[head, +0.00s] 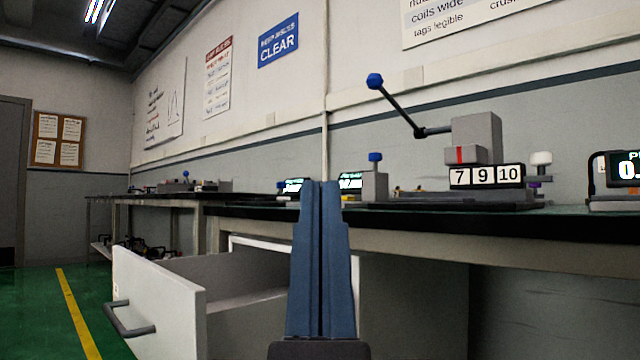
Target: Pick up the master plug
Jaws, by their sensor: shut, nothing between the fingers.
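My gripper (320,186) is in the lower middle of the head view, its two blue fingers pointing up and pressed together. It is shut and empty, in front of the bench edge. I cannot make out a master plug anywhere in this view. An open white drawer (158,300) with a grey handle (128,320) sticks out below the bench, left of my gripper. The visible part of its inside looks bare, and its far right part is partly hidden behind my gripper.
A dark-topped bench (440,222) runs along the wall. On it stand a grey lever device (478,135) with a 7 9 10 counter, a small blue-knobbed block (375,185) and a display (625,168). Another bench (160,199) is farther left. Green floor (40,310) is clear at left.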

